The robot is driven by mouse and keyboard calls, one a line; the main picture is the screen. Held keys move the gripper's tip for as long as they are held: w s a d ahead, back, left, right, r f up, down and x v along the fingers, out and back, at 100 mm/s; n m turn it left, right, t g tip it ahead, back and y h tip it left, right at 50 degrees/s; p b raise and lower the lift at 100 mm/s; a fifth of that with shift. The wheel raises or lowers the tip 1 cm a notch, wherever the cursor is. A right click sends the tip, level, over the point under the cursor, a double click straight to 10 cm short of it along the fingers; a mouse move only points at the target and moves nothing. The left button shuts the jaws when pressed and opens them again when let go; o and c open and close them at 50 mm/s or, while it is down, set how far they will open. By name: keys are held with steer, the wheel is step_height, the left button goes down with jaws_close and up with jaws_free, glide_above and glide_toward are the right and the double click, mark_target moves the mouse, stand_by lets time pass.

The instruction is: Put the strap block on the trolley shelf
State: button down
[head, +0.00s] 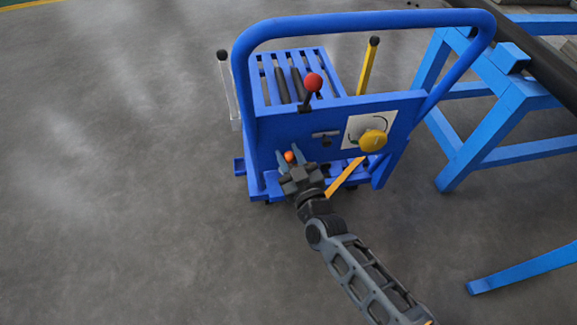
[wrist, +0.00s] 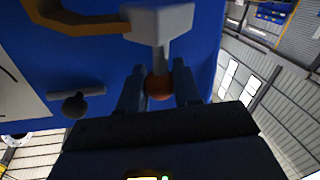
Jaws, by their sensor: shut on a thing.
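The blue trolley (head: 290,125) stands ahead, its slatted top shelf (head: 290,53) behind the upright front panel. Two dark bars lie across the slats. My gripper (head: 289,157) is at the lower left of the panel, shut on a small orange ball (head: 289,156). In the wrist view, the ball (wrist: 158,87) sits between the fingers at the end of a short grey stem from a grey block (wrist: 160,22). The gripper hides that block in the head view. I cannot identify a strap block with certainty.
A red-knobbed lever (head: 313,83) and a yellow dial knob (head: 372,140) stick out from the panel. The trolley's curved blue handle (head: 365,19) rises above them. A blue frame (head: 500,100) stands at right. The floor at left is clear.

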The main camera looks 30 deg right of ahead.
mark_target(289, 166)
steer(key=shift+w+f+b, duration=0.15)
steer(key=shift+f+b, duration=0.85)
steer(key=shift+f, duration=1.05)
steer(key=shift+f, duration=0.15)
steer(key=c, duration=0.8)
jaws_free()
steer(key=s, duration=0.4)
steer(key=s+a+p, duration=0.1)
steer(key=s, duration=0.7)
steer(key=shift+a, duration=0.25)
